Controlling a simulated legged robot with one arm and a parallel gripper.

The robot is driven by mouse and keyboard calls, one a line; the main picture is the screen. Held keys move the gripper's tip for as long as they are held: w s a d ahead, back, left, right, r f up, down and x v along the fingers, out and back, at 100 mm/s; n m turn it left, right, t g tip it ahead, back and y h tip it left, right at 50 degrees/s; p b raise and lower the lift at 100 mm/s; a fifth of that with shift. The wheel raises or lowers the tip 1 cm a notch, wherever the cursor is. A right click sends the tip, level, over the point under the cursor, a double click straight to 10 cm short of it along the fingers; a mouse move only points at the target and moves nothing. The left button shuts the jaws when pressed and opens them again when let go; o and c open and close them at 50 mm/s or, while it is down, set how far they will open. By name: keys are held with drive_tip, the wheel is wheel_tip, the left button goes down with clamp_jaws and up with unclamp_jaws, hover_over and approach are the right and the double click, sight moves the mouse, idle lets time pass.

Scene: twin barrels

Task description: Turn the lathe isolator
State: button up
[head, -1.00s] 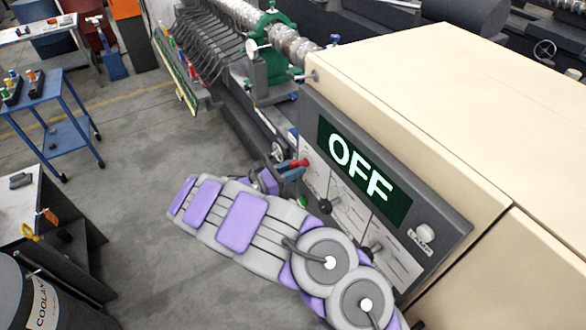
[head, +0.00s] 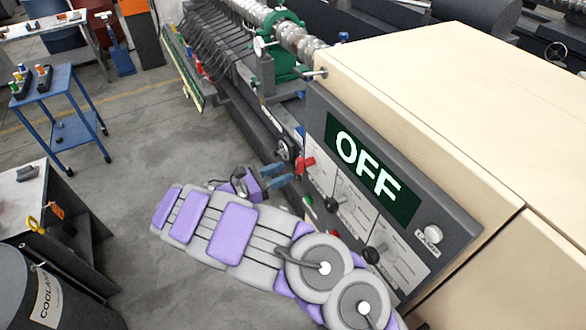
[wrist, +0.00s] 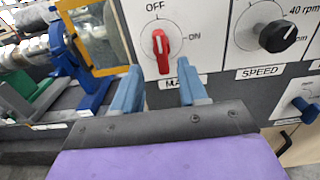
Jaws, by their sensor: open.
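The lathe isolator is a red rotary knob (wrist: 161,48) on a white plate marked OFF above and ON to the right. It stands about upright, toward OFF. In the head view the red knob (head: 307,164) sits at the panel's upper left edge. My gripper (head: 278,175) is open and empty, a short way left of the knob and apart from it. In the wrist view, my gripper's two blue fingers (wrist: 158,82) stand below the knob in the picture, one to each side. The label under the knob is partly hidden by a finger.
The panel's screen (head: 367,170) reads OFF. A black SPEED knob (wrist: 278,36) is right of the isolator, with a white lamp (head: 432,234) lower right. The cream lathe housing (head: 440,95) fills the right. Grey floor (head: 135,150) is open left of my arm.

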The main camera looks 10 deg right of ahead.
drive_tip(key=b+v, duration=0.1)
drive_tip(key=v, duration=1)
drive_tip(key=shift+w, duration=0.1)
